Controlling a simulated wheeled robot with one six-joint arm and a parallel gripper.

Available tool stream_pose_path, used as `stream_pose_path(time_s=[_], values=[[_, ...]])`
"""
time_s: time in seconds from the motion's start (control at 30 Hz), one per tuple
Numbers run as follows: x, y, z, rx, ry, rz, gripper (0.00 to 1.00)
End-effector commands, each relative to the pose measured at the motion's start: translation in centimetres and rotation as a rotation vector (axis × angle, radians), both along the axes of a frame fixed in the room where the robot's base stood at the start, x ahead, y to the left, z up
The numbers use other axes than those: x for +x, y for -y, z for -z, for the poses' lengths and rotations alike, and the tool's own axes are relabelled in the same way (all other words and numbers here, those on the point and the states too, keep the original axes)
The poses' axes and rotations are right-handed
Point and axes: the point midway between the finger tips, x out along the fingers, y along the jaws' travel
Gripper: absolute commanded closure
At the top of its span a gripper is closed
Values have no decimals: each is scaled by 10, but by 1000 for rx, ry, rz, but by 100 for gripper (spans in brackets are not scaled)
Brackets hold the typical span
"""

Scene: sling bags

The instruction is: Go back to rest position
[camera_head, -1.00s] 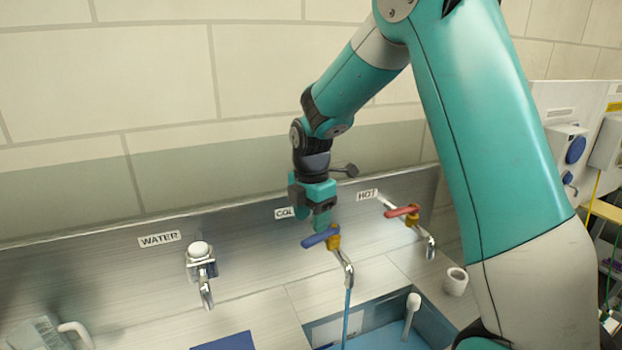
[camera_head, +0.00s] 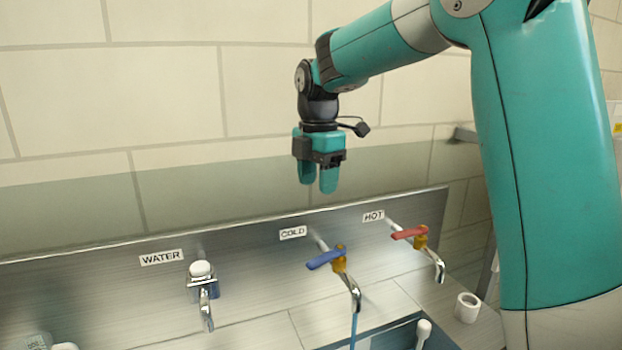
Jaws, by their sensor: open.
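My gripper (camera_head: 318,188) is open and empty, pointing down in the air above the taps. Its two teal fingers are apart and touch nothing. Below it is the cold tap's blue handle (camera_head: 325,259), under the COLD label (camera_head: 293,233). A blue stream of water (camera_head: 353,330) runs down from the cold tap's spout (camera_head: 355,295). My arm reaches in from the upper right.
The hot tap with a red handle (camera_head: 409,232) is to the right. The WATER tap (camera_head: 203,285) is to the left. A white cup (camera_head: 467,307) stands on the counter at right. A tiled wall (camera_head: 110,90) rises behind; the air around the gripper is clear.

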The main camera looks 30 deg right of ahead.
Motion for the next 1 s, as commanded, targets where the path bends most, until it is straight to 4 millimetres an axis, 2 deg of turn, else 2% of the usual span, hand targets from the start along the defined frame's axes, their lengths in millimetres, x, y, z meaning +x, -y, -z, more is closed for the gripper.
stream_pose_path(time_s=[0.27,0.37,0.43,0.57,0.7,0.8,0.9,1.0], values=[[-1,-2,1,1,1,6,49],[-11,-15,7,10,9,51,49],[-25,-33,14,28,19,121,49],[-68,-80,35,91,30,320,49],[-128,-128,61,188,1,574,49],[-172,-154,79,251,-51,744,49],[-208,-172,93,295,-111,885,49],[-233,-182,102,319,-161,984,49]])
